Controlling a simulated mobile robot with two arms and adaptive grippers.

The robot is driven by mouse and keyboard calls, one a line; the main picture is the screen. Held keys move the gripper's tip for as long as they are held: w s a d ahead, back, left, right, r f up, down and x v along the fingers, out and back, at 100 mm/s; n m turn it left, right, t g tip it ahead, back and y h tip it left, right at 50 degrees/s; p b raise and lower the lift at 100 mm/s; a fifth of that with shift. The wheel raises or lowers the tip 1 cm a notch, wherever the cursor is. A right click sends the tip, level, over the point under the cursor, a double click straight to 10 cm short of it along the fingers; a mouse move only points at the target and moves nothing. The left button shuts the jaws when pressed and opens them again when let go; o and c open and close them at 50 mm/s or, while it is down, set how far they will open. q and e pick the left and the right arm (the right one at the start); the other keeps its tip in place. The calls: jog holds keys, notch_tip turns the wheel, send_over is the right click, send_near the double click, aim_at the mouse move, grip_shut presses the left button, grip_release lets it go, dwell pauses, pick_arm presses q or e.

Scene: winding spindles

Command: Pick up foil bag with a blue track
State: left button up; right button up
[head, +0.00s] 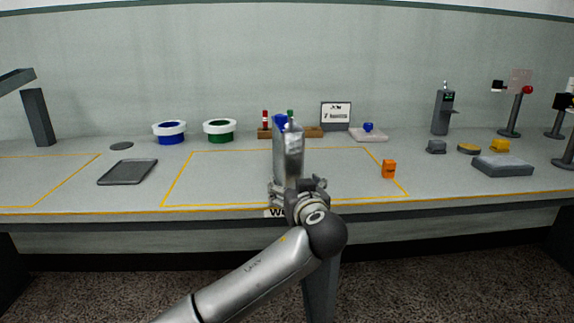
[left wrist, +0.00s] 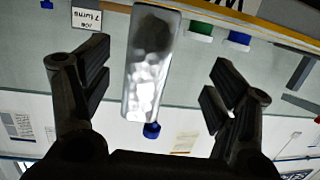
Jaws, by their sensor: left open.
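A shiny silver foil bag (head: 288,157) stands upright in the yellow-outlined area of the bench. A blue piece (head: 280,122) shows at its top. My left gripper (head: 297,186) is open at the near side of the bag's lower part, and hides its base. In the left wrist view, which is upside down, the bag (left wrist: 152,65) lies between the two spread fingers, with gaps on both sides. The blue piece (left wrist: 152,130) shows at its end there. I cannot tell how deep the bag sits between the fingers. My right gripper is not in view.
An orange block (head: 389,169) stands to the right of the bag. A wooden rack (head: 314,131) and a small sign (head: 336,115) are behind. A dark tray (head: 128,172), a blue-banded pot (head: 170,138) and a green-banded pot (head: 219,136) are to the left. Bench space between tray and bag is clear.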

aim_at(292, 149)
pick_arm(q)
jog(key=shift+t+y, duration=0.5)
jog(key=shift+t, duration=0.3)
jog(key=r, duration=0.2)
jog(key=w+r, duration=0.1)
jog(key=r, duration=0.3)
jog(key=shift+w+d+r, duration=0.2)
jog(key=shift+w+d, duration=0.05)
jog(key=shift+d, duration=0.1)
jog(key=shift+w+r, duration=0.1)
jog(key=shift+w, duration=0.1)
jog(key=shift+w+a, duration=0.2)
jog(key=shift+w, duration=1.1)
jog(key=shift+w+a, duration=0.2)
jog(key=shift+w, duration=2.2)
jog(key=shift+w+a, duration=0.1)
jog(key=shift+w, duration=1.4)
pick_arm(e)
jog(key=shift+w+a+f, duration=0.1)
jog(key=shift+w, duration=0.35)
pick_arm(q)
jog(key=c, duration=1.6)
jog(key=shift+r, duration=0.1)
jog(key=shift+r, duration=0.1)
